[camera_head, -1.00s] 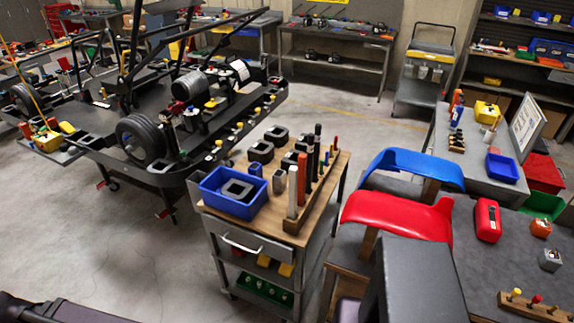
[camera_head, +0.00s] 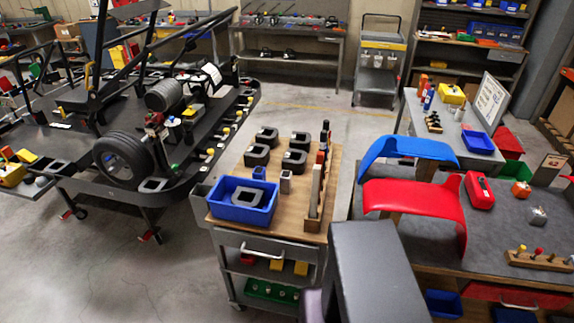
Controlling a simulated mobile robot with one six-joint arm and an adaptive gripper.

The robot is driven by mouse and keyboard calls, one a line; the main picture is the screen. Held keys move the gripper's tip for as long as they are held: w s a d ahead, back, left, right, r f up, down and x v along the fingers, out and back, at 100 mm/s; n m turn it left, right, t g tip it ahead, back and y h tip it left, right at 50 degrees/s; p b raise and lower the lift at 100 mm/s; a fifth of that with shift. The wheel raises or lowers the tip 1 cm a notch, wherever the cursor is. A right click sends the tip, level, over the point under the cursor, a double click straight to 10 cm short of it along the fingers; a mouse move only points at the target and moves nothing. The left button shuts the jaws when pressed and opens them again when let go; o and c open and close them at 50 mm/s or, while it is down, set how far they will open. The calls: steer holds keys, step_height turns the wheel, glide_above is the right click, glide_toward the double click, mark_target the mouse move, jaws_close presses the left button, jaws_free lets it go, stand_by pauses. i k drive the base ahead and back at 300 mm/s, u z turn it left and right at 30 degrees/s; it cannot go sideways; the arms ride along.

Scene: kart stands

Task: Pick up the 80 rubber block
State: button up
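Several black blocks with square openings, (camera_head: 257,155) one of them at the left, stand on the wooden top of a cart (camera_head: 285,222) in the head view. A small blue block (camera_head: 258,173) and a small grey block (camera_head: 285,182) stand in front of them. A blue bin (camera_head: 240,214) at the cart's front left holds another dark block (camera_head: 246,197). No number is readable on any block, so I cannot tell which is the 80 rubber block. My gripper is not in view.
A wooden rack (camera_head: 315,200) with upright bars edges the cart's right. A kart on a black stand (camera_head: 95,180) is at left. Red (camera_head: 415,197) and blue fenders (camera_head: 408,148) sit right of the cart, by a grey bench (camera_head: 490,235). Floor (camera_head: 110,275) at front left is clear.

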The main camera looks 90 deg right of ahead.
mark_target(295, 162)
steer(key=i, duration=0.45)
steer(key=z, duration=0.45)
steer(key=k, duration=0.15)
steer(key=z, duration=2.85)
steer(key=i, duration=0.25)
steer(key=z, duration=0.15)
